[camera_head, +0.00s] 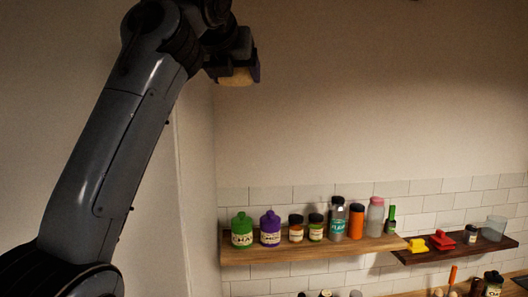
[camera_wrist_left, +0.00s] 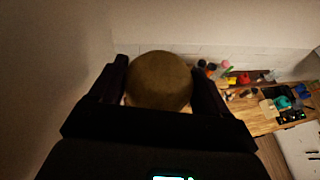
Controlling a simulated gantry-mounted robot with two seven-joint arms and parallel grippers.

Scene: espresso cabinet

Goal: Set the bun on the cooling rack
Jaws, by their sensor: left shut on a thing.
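My left gripper (camera_head: 240,74) is raised high near the top of the head view, in front of the bare wall. It is shut on the bun (camera_head: 237,80), a tan round thing whose underside shows below the fingers. In the left wrist view the bun (camera_wrist_left: 159,80) sits between the two dark fingers of the left gripper (camera_wrist_left: 160,90), with the counter far below. I cannot make out the cooling rack in either view. My right gripper is not in view.
A wooden shelf (camera_head: 300,250) holds several jars and bottles. A darker shelf (camera_head: 470,246) to its right holds yellow and red items and a glass. A wooden counter (camera_wrist_left: 265,118) with several small items shows in the wrist view. The air around the gripper is clear.

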